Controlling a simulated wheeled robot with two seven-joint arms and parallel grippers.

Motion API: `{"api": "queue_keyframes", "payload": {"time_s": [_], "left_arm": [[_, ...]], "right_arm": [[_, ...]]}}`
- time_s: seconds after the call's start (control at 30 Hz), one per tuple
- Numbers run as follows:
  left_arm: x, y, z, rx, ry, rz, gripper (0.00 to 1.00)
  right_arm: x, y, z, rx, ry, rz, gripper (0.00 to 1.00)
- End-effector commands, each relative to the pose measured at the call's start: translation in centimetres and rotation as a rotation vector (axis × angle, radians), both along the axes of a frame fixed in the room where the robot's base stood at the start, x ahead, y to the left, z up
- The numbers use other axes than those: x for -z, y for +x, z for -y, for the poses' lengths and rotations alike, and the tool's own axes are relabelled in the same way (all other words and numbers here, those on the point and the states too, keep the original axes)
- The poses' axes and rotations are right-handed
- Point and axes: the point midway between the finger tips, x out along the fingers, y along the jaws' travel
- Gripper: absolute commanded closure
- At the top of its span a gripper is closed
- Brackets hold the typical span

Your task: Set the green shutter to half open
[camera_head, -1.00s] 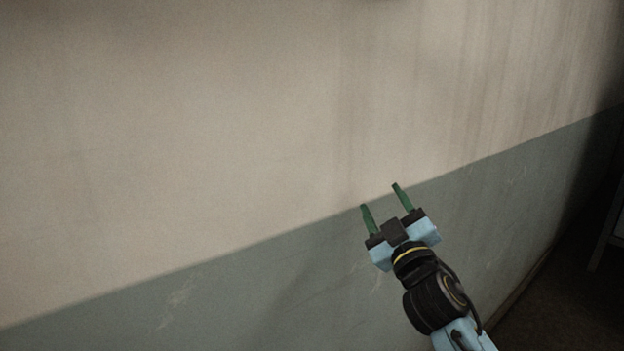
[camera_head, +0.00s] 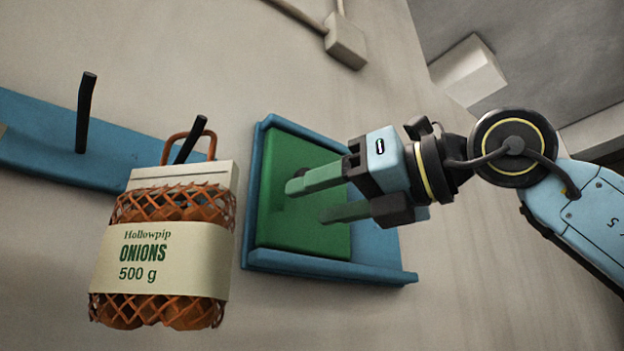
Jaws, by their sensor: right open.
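The green shutter (camera_head: 288,226) is a flat green panel in a blue frame (camera_head: 330,270) on the wall. It covers the left and middle of the frame, and a blue strip shows to its right. My right gripper (camera_head: 306,202) comes in from the right with its green fingers apart. The fingertips lie in front of the panel, with nothing seen between them. I cannot tell whether they touch it. The fingers hide part of the panel, and any handle on it is not clear. My left gripper is not in view.
A net sack of onions (camera_head: 165,255) hangs from a peg just left of the frame. A blue rail (camera_head: 40,140) with another black peg (camera_head: 85,112) runs to the left. A grey box with a conduit (camera_head: 345,42) is on the wall above. Bare wall lies below.

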Motion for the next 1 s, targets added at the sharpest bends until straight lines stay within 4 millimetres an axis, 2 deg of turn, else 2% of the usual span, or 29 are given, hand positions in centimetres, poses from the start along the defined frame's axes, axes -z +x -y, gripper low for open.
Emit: {"api": "queue_keyframes", "payload": {"time_s": [0.03,0.13,0.23,0.37,0.57,1.0], "left_arm": [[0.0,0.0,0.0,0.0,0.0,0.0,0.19],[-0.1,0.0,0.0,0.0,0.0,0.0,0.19],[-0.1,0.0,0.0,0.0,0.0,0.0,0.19],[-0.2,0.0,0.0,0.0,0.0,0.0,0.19],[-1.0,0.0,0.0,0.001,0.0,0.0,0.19],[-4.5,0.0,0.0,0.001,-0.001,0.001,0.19]], "right_arm": [[-1.8,-0.8,1.2,0.077,-0.032,0.042,0.45],[-4.2,-1.9,3.4,0.212,-0.072,0.088,0.45],[-5.9,-2.8,5.1,0.305,-0.09,0.117,0.45],[-6.8,-3.2,6.1,0.363,-0.098,0.13,0.45],[-7.1,-1.4,4.9,0.37,-0.1,0.129,0.45],[-7.1,5.6,-0.3,0.367,-0.1,0.13,0.45]]}}
